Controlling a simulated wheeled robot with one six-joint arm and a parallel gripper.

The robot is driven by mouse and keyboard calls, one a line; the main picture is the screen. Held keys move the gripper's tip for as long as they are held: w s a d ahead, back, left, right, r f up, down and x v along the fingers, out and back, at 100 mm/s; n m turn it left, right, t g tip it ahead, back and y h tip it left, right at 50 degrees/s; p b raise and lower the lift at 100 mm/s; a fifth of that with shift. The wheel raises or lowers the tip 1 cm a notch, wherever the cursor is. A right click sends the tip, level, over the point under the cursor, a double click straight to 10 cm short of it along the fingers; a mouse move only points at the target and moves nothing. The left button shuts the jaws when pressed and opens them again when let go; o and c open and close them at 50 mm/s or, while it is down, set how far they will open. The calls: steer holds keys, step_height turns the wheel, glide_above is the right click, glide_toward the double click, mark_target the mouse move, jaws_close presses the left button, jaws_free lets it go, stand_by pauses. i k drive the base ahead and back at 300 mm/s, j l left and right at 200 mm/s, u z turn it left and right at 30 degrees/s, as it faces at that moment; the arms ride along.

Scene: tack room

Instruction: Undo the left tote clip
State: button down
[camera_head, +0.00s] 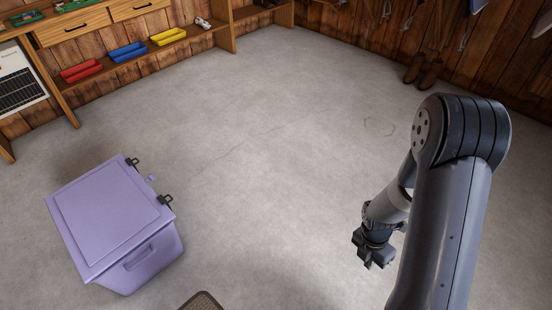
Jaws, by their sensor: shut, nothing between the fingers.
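A purple tote (150,262) with a purple lid (108,212) stands on the floor at the lower left of the head view. The lid lies on the tote. Two dark clips show along its right-hand edge: a far clip (133,163) and a near clip (166,199). A small purple tab sits between them. Whether each clip is fastened is too small to tell. My gripper (370,262) hangs pointing down, well to the right of the tote, shut and empty. It touches nothing.
A wooden bench with a shelf runs along the back left, holding a red tray (81,70), a blue tray (128,52) and a yellow tray (168,36). Brown boots (424,72) stand by the back wall. The floor between tote and gripper is clear. A dark-rimmed object (202,301) shows at the bottom edge.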

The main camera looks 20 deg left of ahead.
mark_target(162, 200)
steer(key=i+j+u, duration=0.15)
steer(key=i+u, duration=0.55)
steer(key=u, duration=0.2)
steer(key=i+u, duration=0.45)
steer(key=i+l+u, duration=0.25)
steer(key=u, duration=0.2)
steer(key=i+u, duration=0.25)
steer(key=u, duration=0.15)
steer(key=i+u, duration=0.4)
steer(key=i+l+u, duration=0.1)
steer(key=u, duration=0.3)
steer(key=i+l+u, duration=0.2)
steer(key=u, duration=0.2)
steer(key=i, duration=0.1)
